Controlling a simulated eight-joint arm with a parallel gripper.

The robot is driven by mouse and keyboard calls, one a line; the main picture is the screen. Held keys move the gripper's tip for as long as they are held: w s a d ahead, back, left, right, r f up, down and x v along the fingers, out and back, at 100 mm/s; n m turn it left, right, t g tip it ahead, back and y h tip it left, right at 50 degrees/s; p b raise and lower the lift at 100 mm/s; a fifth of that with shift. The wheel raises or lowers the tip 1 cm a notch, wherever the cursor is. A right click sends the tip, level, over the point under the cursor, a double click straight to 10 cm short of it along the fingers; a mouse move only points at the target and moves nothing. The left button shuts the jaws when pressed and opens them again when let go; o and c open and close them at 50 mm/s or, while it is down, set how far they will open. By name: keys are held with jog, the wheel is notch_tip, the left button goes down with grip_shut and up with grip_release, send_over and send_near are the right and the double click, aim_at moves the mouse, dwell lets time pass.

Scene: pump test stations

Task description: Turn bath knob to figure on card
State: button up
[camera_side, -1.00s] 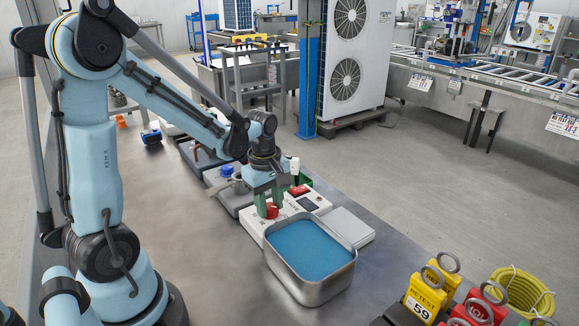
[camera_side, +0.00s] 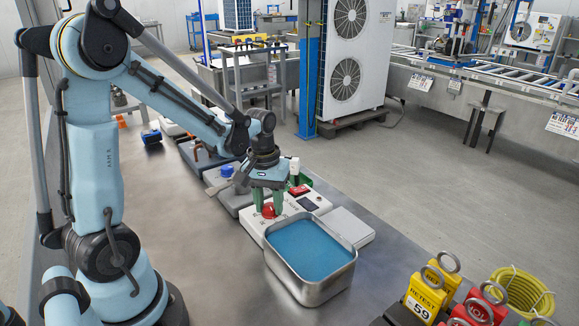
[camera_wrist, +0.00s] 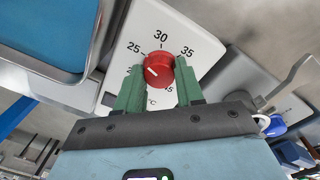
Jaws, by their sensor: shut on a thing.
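The bath (camera_side: 311,248) is a metal tank of blue liquid, in front of its white control panel (camera_side: 285,229). The red knob (camera_side: 268,211) is on that panel and shows close up in the wrist view (camera_wrist: 158,67), with a white pointer line towards the lower left. Printed figures 25, 30 and 35 stand around its upper side; lower figures are partly hidden by the fingers. My gripper (camera_wrist: 160,72) has its green fingers on either side of the knob, shut on it. I cannot make out a card with a figure.
Grey units, one with a blue knob (camera_side: 227,171), line the bench behind. The bench left of the bath is clear.

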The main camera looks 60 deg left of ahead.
aim_at(268, 204)
jog(key=m, duration=0.4)
jog(key=shift+m, duration=2.6)
jog(key=o, duration=1.1)
jog(key=shift+c, duration=0.2)
jog(key=shift+r, duration=0.15)
notch_tip(268, 204, up, 12)
jog(key=shift+a, duration=0.35)
jog(key=shift+w, duration=0.1)
